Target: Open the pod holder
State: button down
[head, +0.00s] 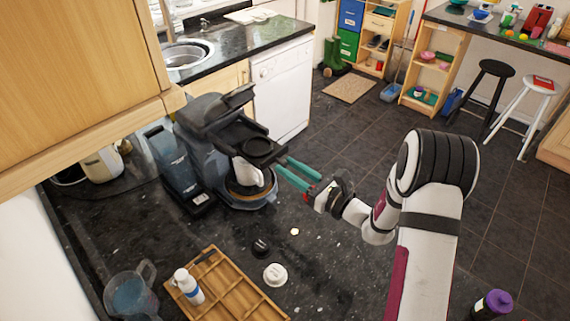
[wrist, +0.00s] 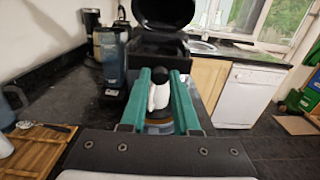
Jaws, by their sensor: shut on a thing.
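The dark blue-grey coffee machine (head: 218,135) stands on the black granite counter with its top lid (head: 222,104) raised. Its black pod holder (head: 257,148), with a round recess, juts out at the front toward my gripper. My gripper (head: 282,164) has green fingers and is shut on the front end of the pod holder. In the wrist view the black front part (wrist: 160,76) shows between the fingertips (wrist: 160,72). A white cup (head: 246,177) stands under the pod holder, partly hidden. The fingers hide the exact contact.
A blue-grey water tank or box (head: 172,160) stands left of the machine. A glass jug (head: 130,293) stands at front left.

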jog(key=c, duration=0.6)
grip_release()
jog(key=shift+c, duration=0.2)
jog(key=v, duration=1.5)
jog(key=shift+s+d, duration=0.25)
jog(key=shift+r, duration=0.1)
